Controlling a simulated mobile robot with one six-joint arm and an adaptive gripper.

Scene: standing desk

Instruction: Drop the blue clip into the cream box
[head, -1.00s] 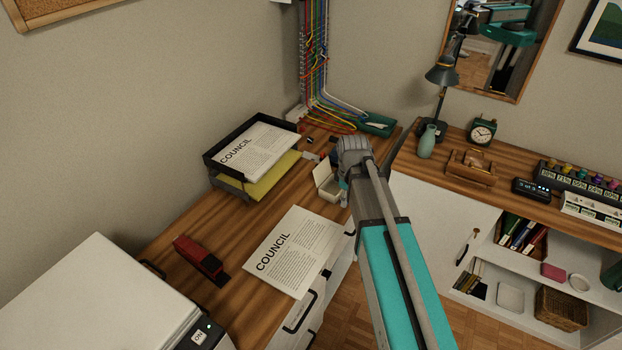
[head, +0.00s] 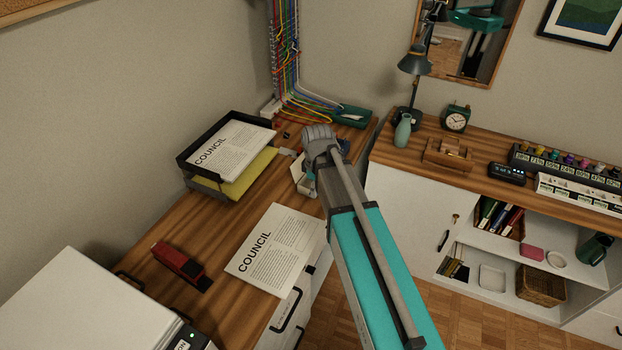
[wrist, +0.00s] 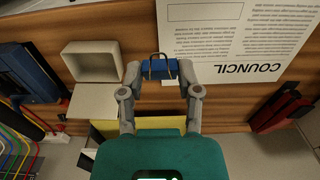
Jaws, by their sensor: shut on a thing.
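In the head view my gripper and wrist hide the clip and much of the cream box (head: 298,171).
The printed COUNCIL sheet (head: 274,250) lies near the desk's front edge. A black paper tray (head: 186,163) stands behind, with coloured cables (head: 300,100) beyond. A dark blue object (wrist: 30,72) lies beyond the box. A red stapler (head: 180,264) is at the left.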

